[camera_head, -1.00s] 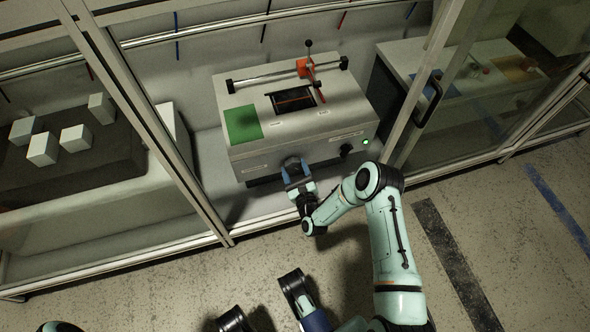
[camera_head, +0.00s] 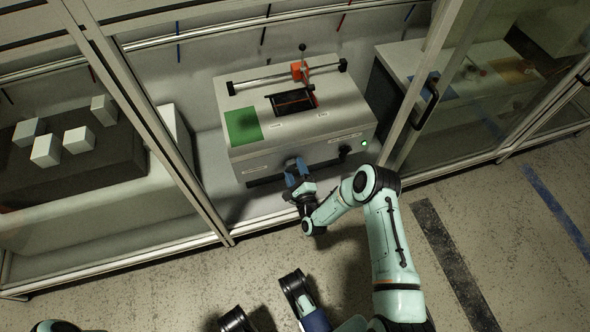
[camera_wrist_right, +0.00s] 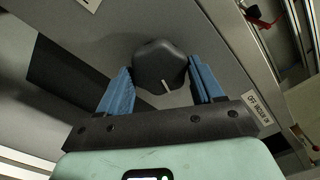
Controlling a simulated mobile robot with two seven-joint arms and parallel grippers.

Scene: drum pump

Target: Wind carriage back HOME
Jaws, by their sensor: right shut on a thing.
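The grey-white machine box (camera_head: 300,133) stands in the open bay of the enclosure. A rail (camera_head: 265,82) runs across its top and carries the orange-red carriage (camera_head: 297,71), right of the rail's middle. A red arm with a black-knobbed lever stands beside the carriage. My right gripper (camera_head: 293,168) is at the lower front face of the box. In the right wrist view the gripper (camera_wrist_right: 160,78) is shut on a dark faceted knob (camera_wrist_right: 160,62) with a white index line. In the head view the gripper largely hides this knob. My left gripper is not in view.
The box top has a green patch (camera_head: 243,125) and a dark slot (camera_head: 291,103). A small black knob (camera_head: 345,150) and a lit green lamp (camera_head: 364,142) sit at the front right. Enclosure posts flank the bay. White blocks (camera_head: 78,139) lie on a dark slab at left.

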